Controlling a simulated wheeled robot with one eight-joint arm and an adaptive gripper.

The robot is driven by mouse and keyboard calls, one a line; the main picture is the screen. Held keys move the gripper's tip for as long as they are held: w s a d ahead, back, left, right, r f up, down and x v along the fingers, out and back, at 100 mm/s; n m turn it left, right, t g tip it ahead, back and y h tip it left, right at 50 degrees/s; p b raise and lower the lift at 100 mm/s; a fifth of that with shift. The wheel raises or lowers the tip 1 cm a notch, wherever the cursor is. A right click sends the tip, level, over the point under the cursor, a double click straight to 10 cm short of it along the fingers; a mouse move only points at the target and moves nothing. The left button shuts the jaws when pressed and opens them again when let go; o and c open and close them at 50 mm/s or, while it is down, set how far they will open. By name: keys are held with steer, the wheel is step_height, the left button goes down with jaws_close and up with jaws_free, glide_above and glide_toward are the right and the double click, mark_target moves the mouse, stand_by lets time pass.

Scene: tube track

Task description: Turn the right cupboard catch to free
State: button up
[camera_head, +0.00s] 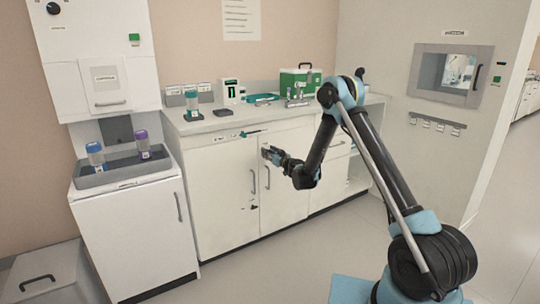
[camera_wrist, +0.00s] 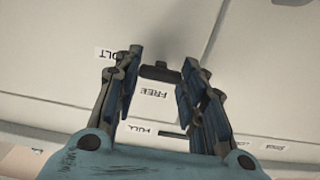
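The catch (camera_wrist: 160,72) shows in the wrist view as a small dark bar lying across the gap between my fingertips. A label reading FREE (camera_wrist: 153,93) is just below it. A partly covered label ending in OLT (camera_wrist: 108,53) is to its left. My gripper (camera_wrist: 163,57) is open, with one blue-padded finger on each side of the catch; I cannot tell whether either finger touches it. In the head view my gripper (camera_head: 268,152) is at the upper part of the right cupboard door (camera_head: 285,197) and hides the catch there.
The left cupboard door (camera_head: 222,200) has a vertical handle and a small dark mark low down. The counter (camera_head: 235,122) above holds a green box (camera_head: 297,82) and other items. A white unit with a grey tray (camera_head: 105,178) stands left. Floor in front is clear.

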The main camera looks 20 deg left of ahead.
steer(key=shift+m, duration=0.3)
steer(key=m, duration=1.3)
steer(key=shift+w+d+f, duration=0.1)
steer(key=shift+w+d, duration=0.2)
steer(key=shift+m, duration=2.2)
steer(key=shift+s+a, duration=0.1)
steer(key=o, duration=1.1)
steer(key=shift+f, duration=0.1)
steer(key=shift+c, duration=0.2)
